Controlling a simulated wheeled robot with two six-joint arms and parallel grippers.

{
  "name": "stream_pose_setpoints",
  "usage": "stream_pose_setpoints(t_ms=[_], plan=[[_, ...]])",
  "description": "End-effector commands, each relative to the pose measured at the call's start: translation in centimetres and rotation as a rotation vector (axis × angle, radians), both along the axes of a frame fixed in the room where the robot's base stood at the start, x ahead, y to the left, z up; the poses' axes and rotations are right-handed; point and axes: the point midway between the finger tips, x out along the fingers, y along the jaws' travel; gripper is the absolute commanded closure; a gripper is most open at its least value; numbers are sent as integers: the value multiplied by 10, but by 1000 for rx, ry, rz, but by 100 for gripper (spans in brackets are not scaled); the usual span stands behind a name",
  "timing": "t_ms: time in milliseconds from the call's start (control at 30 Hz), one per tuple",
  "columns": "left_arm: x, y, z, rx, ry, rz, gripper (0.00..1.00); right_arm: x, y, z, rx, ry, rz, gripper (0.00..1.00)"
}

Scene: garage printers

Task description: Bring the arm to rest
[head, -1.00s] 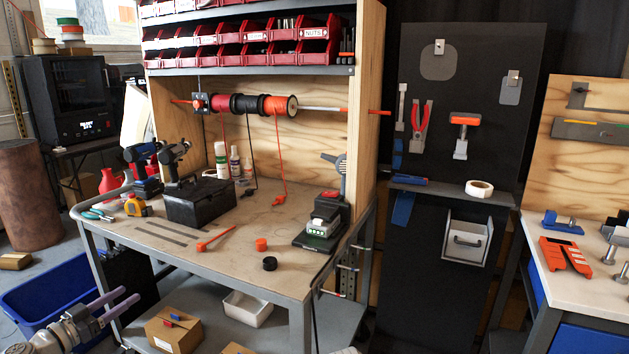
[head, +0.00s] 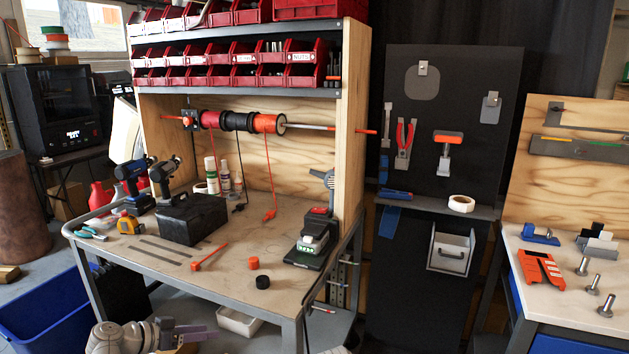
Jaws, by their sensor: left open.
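My left gripper (head: 200,337) is at the bottom edge of the head view, left of the middle. Its purple-grey fingers point right and are apart, with nothing seen between them. It is in front of and below the workbench's (head: 262,292) front edge, partly over the lower shelf area. My pale arm links come in beside it at the bottom left, and the rest of the arm is cut off by the frame. My right gripper is not in view.
A blue bin (head: 45,312) stands on the floor left of my arm. A white tray (head: 238,322) sits on the bench's lower shelf, close to the fingers. A black toolbox (head: 192,219) and a charger (head: 312,247) stand on the bench. A second bench (head: 590,325) is at right.

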Motion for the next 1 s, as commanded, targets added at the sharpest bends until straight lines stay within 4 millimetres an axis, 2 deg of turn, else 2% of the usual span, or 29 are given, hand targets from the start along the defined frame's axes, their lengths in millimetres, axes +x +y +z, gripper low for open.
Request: stream_pose_setpoints(t_ms=[33, 100, 200, 300, 400, 533, 700, 833, 1000], plan=[[-8, -35, 12, 20, 81, -46, 42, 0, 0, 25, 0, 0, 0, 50], [-21, -72, 10, 61, 206, -87, 42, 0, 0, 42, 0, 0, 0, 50], [-44, -117, 9, 142, 373, -123, 42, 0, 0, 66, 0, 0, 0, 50], [-70, -153, 11, 244, 523, -132, 42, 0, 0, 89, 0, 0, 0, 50], [-97, -179, 17, 367, 646, -115, 42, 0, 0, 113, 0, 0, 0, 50], [-130, -202, 31, 539, 756, -56, 42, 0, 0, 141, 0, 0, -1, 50], [-159, -214, 51, 722, 812, 52, 42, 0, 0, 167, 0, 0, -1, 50], [-170, -217, 61, 803, 815, 118, 42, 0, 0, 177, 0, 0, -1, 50], [-175, -218, 65, 842, 813, 155, 42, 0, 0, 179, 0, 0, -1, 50]])
